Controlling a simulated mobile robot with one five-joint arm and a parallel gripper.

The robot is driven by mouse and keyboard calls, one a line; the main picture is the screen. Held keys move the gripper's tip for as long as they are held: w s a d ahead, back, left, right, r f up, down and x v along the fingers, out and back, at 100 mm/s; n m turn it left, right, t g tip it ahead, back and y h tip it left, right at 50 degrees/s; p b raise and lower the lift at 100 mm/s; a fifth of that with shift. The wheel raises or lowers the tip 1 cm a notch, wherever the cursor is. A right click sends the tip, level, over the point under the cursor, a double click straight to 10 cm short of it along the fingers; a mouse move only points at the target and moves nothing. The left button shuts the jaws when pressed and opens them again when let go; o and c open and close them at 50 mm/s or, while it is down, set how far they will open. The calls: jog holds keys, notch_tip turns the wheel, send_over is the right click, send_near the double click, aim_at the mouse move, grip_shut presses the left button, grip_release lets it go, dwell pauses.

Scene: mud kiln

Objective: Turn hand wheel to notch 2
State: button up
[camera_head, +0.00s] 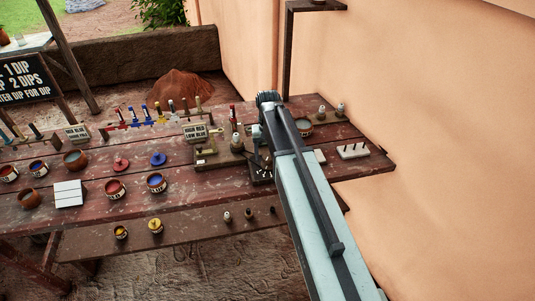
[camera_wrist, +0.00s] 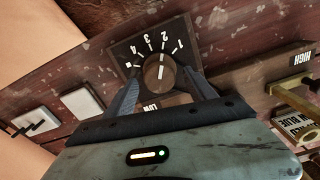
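The hand wheel (camera_wrist: 158,76) is a round brown knob with a white pointer line, on a dark plate (camera_wrist: 124,50) with white ticks and numbers 1, 2, 3 and 4. The line runs roughly up and down in the wrist view, roughly toward the 2. My gripper (camera_wrist: 161,82) has one finger on each side of the knob, with small gaps seeming to show, so it looks open around it. Whether either finger touches the knob is hard to tell. In the head view my arm hides most of the wheel, and my gripper (camera_head: 264,137) is over the table's right part.
The worn red table (camera_head: 215,180) carries paint pots, a white tile (camera_head: 68,193), brushes on a rack and a pegged white block (camera_head: 352,151). In the wrist view, a brass fixture (camera_wrist: 292,86) and a HIGH label stand right of the dial. A plaster wall (camera_head: 430,120) rises at right.

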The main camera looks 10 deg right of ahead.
aim_at(268, 157)
notch_tip(268, 157, up, 8)
jog(key=p, duration=0.8)
jog(key=shift+s+f, duration=0.1)
jog(key=shift+s, duration=0.05)
